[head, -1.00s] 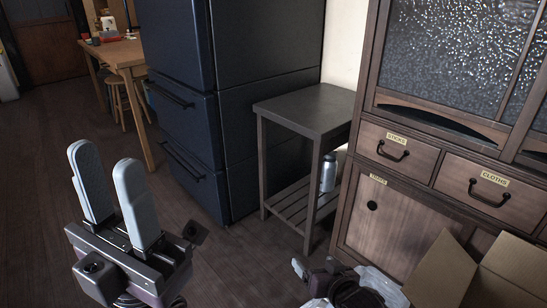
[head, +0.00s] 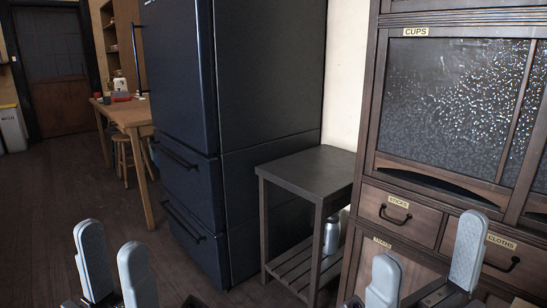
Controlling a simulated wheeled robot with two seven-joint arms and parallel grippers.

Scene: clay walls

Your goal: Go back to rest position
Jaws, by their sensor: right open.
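My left gripper (head: 110,238) is at the lower left, with its two pale grey fingers pointing up and a gap between them. It holds nothing visible. My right gripper (head: 427,240) is at the lower right, in front of the wooden cabinet. Its fingers stand wide apart and nothing is between them. The bodies of both grippers are mostly cut off by the bottom edge.
A dark side table (head: 305,175) stands beside the blue fridge (head: 185,110), with a metal bottle (head: 331,236) on its lower shelf. The cabinet (head: 368,120) fills the right. A wooden table (head: 123,112) stands far left. Floor (head: 70,190) between is clear.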

